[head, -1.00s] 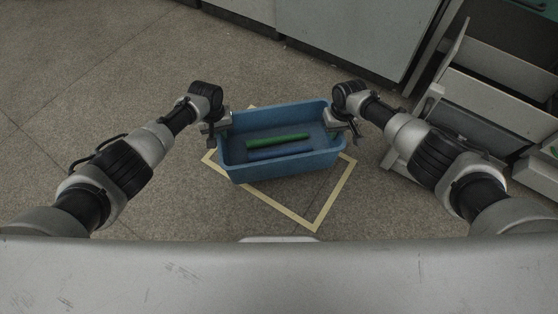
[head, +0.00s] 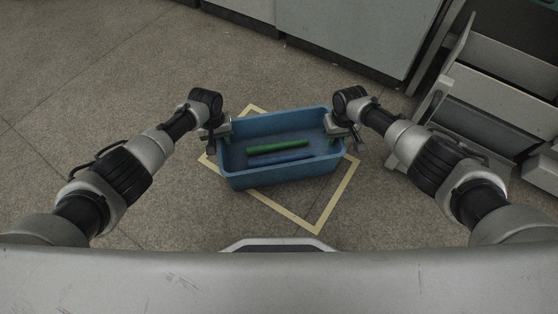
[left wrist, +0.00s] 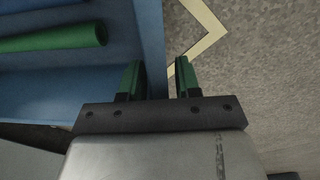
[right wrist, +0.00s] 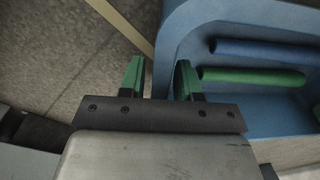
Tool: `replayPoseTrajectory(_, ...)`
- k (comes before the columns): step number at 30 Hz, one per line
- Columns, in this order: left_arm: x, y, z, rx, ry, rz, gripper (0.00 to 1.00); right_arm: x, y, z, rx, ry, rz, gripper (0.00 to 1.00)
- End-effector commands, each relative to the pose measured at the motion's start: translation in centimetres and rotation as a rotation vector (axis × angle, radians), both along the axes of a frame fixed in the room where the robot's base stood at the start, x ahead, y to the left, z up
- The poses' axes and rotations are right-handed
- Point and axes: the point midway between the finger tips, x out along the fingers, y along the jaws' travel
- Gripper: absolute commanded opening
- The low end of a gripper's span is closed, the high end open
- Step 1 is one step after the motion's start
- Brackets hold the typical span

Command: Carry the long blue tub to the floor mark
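The long blue tub (head: 285,177) is in the middle of the head view, over the pale yellow floor mark (head: 338,203). It covers part of the outline and is turned relative to it. I cannot tell whether its base touches the floor. A green rod (head: 278,147) and a blue rod (head: 281,157) lie inside.
Grey cabinets (head: 345,35) stand along the back. A machine frame with pale shelves (head: 495,98) stands close on the right, near my right arm. The floor (head: 90,75) to the left is clear.

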Motion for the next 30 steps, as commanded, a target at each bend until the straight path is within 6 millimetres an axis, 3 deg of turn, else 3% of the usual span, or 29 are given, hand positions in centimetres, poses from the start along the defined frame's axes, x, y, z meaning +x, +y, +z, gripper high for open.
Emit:
replayPoseTrajectory(11, 0.1, -0.1, 1.3, -0.006, -0.002, -0.002, 0.33, 0.0, 0.2, 0.0, 0.002, 0.000, 0.003, 0.33)
replayPoseTrajectory(24, 0.0, 0.5, 9.8, -0.001, -0.003, -0.002, 0.33, 0.0, 0.2, 0.0, 0.003, 0.000, 0.003, 0.33)
replayPoseTrajectory(30, -0.1, 0.6, 11.7, -0.001, -0.001, 0.000, 0.33, 0.0, 0.2, 0.0, 0.003, -0.001, 0.003, 0.33)
